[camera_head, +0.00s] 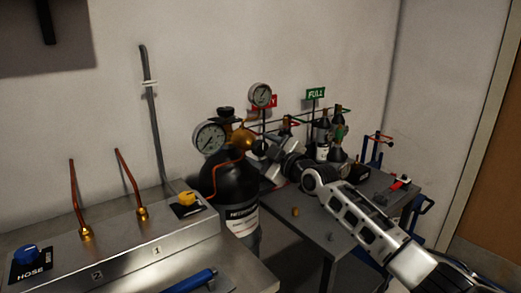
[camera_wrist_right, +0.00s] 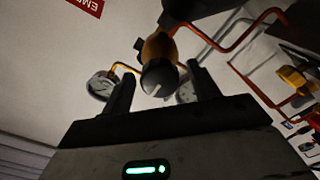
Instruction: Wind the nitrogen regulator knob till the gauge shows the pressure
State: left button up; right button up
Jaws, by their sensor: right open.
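The black nitrogen cylinder (camera_head: 225,180) stands upright with a white label and a brass regulator (camera_head: 243,137) on top. One round gauge (camera_head: 209,138) sits left of the regulator, another (camera_head: 260,95) above right; their readings are too small to tell. My right gripper (camera_head: 266,150) is at the regulator's right side. In the right wrist view, the dark regulator knob (camera_wrist_right: 160,78) with a pale mark lies between the open fingers of my right gripper (camera_wrist_right: 161,88), with gaps visible on both sides. A gauge (camera_wrist_right: 102,85) shows behind the left finger. My left gripper is out of view.
A metal bench panel (camera_head: 120,255) with a blue knob (camera_head: 26,256), a yellow knob (camera_head: 187,198) and copper pipes stands at left. A blue rod-like item (camera_head: 190,282) lies at front. A grey table (camera_head: 320,225) behind my right arm holds small cylinders and a red-handled item (camera_head: 400,182).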

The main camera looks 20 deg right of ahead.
jog(key=shift+w+a, duration=0.15)
jog(key=shift+w, duration=0.35)
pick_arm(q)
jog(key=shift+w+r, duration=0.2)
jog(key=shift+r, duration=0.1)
pick_arm(e)
jog(key=c, duration=1)
jog(key=shift+o, duration=0.2)
